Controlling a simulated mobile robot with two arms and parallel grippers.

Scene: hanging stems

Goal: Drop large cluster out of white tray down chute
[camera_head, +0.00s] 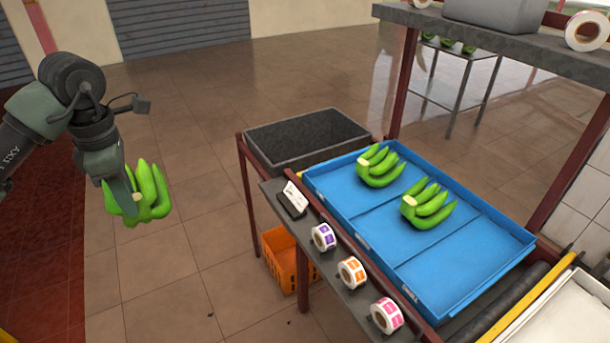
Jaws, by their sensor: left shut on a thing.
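My left gripper (128,200) is shut on a cluster of green bananas (150,188) and holds it in the air at the left, over the tiled floor and well apart from the table. One finger lies across the cluster and hides part of it. Two more green clusters lie in a blue tray, one farther back (380,172) and one nearer (431,212). A whitish tray (575,322) shows only in part at the bottom right corner, and no cluster shows in it. I cannot make out a chute for certain. My right gripper is not in view.
The blue tray (470,285) sits on a red-framed table beside a dark grey open bin (305,128). Rolls of stickers (352,271) line the table's near ledge. An orange crate (283,262) stands below. A grey shelf (500,45) overhangs the back. The floor at left is clear.

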